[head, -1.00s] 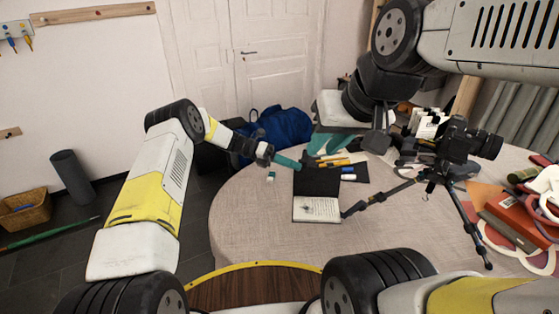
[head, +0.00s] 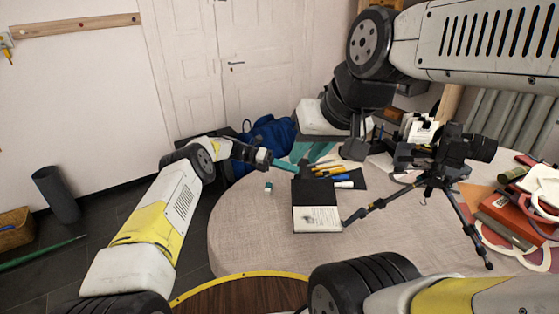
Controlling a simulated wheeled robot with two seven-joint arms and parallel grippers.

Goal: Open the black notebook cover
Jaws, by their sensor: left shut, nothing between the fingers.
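The notebook's black cover (head: 313,191) is open on the far side of its printed white page (head: 317,219). I cannot tell whether it is flat or still tilted up. My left gripper (head: 302,168), with a teal finger part, is shut and empty at the cover's far left corner. I cannot tell whether it touches the cover. My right gripper (head: 354,148) hangs at the back of the table, away from the notebook. Its finger opening is not clear.
A black camera (head: 463,145) on a tripod (head: 380,202) stands right of the notebook, one leg close to the page. Pencils (head: 328,168) and a marker (head: 343,184) lie behind. A small eraser (head: 268,187) lies left. The tablecloth's front (head: 270,240) is clear.

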